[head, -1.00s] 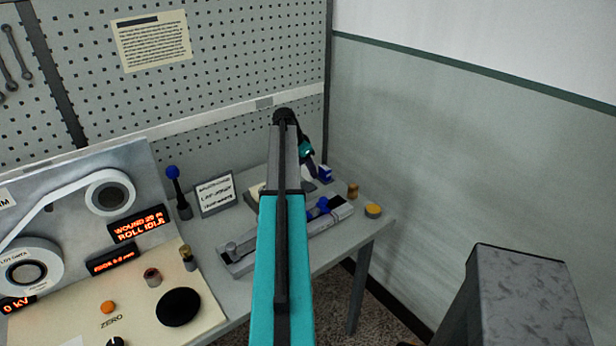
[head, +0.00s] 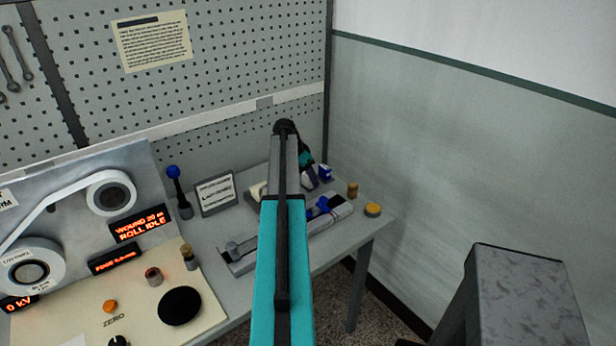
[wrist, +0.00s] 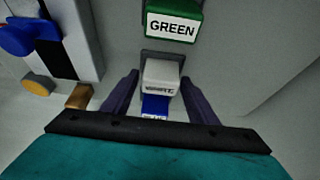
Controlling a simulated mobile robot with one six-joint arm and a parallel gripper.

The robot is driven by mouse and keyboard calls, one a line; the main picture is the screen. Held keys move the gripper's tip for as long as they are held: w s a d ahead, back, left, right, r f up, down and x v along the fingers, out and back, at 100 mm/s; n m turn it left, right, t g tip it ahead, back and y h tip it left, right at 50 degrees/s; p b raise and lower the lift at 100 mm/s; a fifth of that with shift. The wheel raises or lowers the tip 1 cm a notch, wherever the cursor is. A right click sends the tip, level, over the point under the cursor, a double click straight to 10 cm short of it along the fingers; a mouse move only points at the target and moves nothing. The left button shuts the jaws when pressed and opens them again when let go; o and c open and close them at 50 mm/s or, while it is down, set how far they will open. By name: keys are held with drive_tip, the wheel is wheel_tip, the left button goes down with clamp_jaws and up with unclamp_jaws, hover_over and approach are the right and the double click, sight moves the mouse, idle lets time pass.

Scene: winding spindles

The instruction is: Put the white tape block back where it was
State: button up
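The white tape block (wrist: 161,77) shows in the wrist view, label facing me, against a dark grey slot or pad (wrist: 160,56). My gripper (wrist: 160,78) has one finger on each side of it. The fingers look spread, with narrow grey strips beside the block; contact is hard to judge. A green block (wrist: 173,20) labelled GREEN is above it in that view, and a blue block (wrist: 155,105) is below it, partly covered by it. In the head view my gripper (head: 311,178) is low over the table's far right, and my arm hides the white block.
A brass cylinder (head: 352,190) and yellow knob (head: 373,210) are near the table's right edge. A grey device (head: 240,250) with a blue knob lies in front. The pegboard rises behind.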

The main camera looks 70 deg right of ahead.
drive_tip(key=shift+o, duration=0.3)
drive_tip(key=shift+r, duration=0.25)
drive_tip(key=b+v, duration=0.2)
drive_tip(key=v, duration=0.9)
drive_tip(key=shift+a+r+b, duration=0.15)
drive_tip(key=shift+r+b, duration=0.2)
drive_tip(key=shift+r, duration=0.05)
idle(0.5)
